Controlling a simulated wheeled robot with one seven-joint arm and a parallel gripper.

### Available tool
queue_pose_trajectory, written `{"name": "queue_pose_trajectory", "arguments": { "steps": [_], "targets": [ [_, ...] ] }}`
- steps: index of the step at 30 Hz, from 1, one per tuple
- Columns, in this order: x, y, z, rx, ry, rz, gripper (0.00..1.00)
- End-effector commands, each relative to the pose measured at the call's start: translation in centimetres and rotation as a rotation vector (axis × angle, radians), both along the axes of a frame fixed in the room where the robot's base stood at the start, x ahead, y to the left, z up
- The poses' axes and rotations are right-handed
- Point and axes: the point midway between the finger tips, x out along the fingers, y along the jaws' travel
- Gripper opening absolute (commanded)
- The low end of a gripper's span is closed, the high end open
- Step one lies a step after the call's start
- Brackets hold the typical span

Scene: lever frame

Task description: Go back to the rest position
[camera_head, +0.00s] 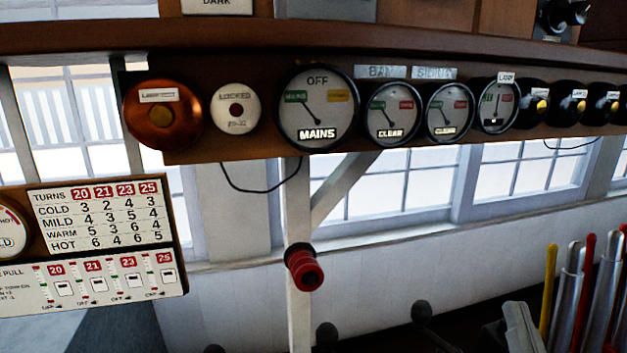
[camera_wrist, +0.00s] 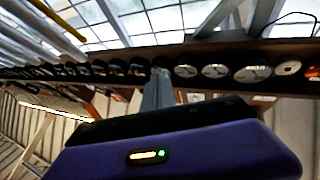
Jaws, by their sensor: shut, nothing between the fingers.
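The task names no object, only my rest position. In the wrist view my gripper (camera_wrist: 160,76) shows as a narrow grey shape beyond the purple and black housing of my own arm. Its fingers are together and nothing shows between them. It overlaps the row of dials in the picture; I cannot tell how far it is from them. In the head view I cannot make out my gripper for certain.
A wooden shelf (camera_head: 450,44) carries a copper bell (camera_head: 160,115), a MAINS dial (camera_head: 317,107) and smaller dials. Levers, including a yellow one (camera_head: 548,290), stand at lower right. A chart board (camera_head: 100,245) is at left, a red knob (camera_head: 304,270) below the shelf.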

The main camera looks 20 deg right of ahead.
Motion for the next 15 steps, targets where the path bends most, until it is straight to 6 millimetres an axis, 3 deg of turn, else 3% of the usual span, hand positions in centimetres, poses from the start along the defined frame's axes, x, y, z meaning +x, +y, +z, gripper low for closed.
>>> {"name": "queue_pose_trajectory", "arguments": {
  "steps": [1,3,8,15],
  "targets": [
    [-1.0,1.2,-2.0,0.022,0.038,0.021,0.00],
    [-2.4,2.7,-4.1,0.043,0.081,0.044,0.00],
    [-6.0,5.9,-8.6,0.072,0.196,0.100,0.00],
    [-12.5,10.1,-14.6,0.070,0.424,0.191,0.00]
  ]
}}
